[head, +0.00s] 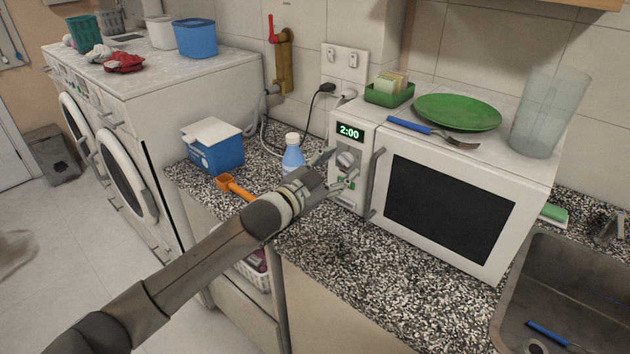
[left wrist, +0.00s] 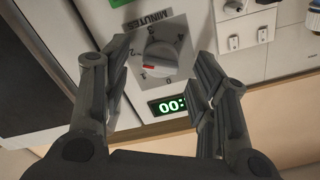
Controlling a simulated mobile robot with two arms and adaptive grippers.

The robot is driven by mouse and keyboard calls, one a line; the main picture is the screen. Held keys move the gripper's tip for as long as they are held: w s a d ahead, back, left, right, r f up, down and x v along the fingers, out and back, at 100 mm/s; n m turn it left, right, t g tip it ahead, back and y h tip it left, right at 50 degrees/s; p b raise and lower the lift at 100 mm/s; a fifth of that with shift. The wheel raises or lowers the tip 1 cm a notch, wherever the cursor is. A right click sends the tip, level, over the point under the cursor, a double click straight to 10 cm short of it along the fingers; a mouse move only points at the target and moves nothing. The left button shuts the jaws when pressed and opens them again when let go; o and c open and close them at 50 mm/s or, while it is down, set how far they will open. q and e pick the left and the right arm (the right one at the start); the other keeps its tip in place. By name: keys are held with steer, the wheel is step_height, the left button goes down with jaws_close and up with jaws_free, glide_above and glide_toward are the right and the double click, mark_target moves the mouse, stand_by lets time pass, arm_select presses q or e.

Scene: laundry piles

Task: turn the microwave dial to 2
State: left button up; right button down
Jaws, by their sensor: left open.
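My left gripper (head: 337,170) is open in front of the panel. In the left wrist view its fingers (left wrist: 160,66) stand on either side of the dial; whether they touch it I cannot tell. My right gripper is not in view.
A green plate (head: 457,112), a fork (head: 432,132) and a clear cup (head: 548,112) sit on top. The sink (head: 572,290) is at right.

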arm_select(q)
steer(key=v, duration=1)
steer(key=shift+s+a, duration=0.25)
steer(key=shift+a, duration=0.05)
